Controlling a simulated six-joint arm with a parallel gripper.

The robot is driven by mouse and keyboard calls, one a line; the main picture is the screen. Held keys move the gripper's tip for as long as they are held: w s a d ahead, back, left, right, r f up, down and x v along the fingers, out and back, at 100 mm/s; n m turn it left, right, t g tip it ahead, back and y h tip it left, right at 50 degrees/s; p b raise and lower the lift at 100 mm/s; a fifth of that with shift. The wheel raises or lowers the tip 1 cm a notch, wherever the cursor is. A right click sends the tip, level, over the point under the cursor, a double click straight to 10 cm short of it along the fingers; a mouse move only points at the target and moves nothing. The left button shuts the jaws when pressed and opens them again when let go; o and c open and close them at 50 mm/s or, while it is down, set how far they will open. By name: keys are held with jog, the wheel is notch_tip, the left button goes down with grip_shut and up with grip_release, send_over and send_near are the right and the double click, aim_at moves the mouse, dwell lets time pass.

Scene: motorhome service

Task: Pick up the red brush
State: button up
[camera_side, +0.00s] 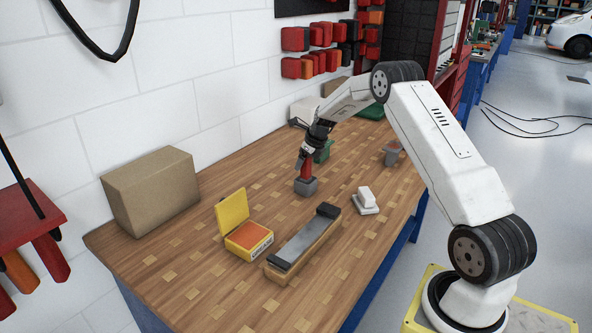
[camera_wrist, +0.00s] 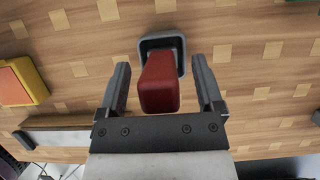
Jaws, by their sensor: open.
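The red brush (camera_side: 306,170) stands upright in a small grey holder (camera_side: 306,187) on the wooden workbench. In the wrist view the red brush (camera_wrist: 159,84) shows between the two fingers, with its grey holder (camera_wrist: 151,43) around its far end. My gripper (camera_side: 301,160) is at the top of the brush in the side view. In the wrist view my gripper (camera_wrist: 163,85) is open, with a finger on each side of the brush and a gap on both sides. The lower part of the brush is hidden inside the holder.
A yellow open box (camera_side: 248,240), a long grey block on a wooden base (camera_side: 304,243) and a white item (camera_side: 366,199) lie nearby on the bench. A cardboard box (camera_side: 150,190) stands by the wall. A grey pot (camera_side: 391,154) and a green object (camera_side: 323,152) stand behind.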

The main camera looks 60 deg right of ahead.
jog(key=shift+w+f, duration=0.2)
jog(key=shift+f, duration=0.25)
grip_shut()
dwell(0.3)
jog(key=shift+r, duration=0.15)
jog(key=shift+r, duration=0.9)
jog(key=s+a+r, duration=0.6)
jog(key=s+r, duration=0.5)
jog(key=s, duration=0.1)
jog(key=shift+s+a, duration=0.15)
jog(key=shift+s, duration=0.1)
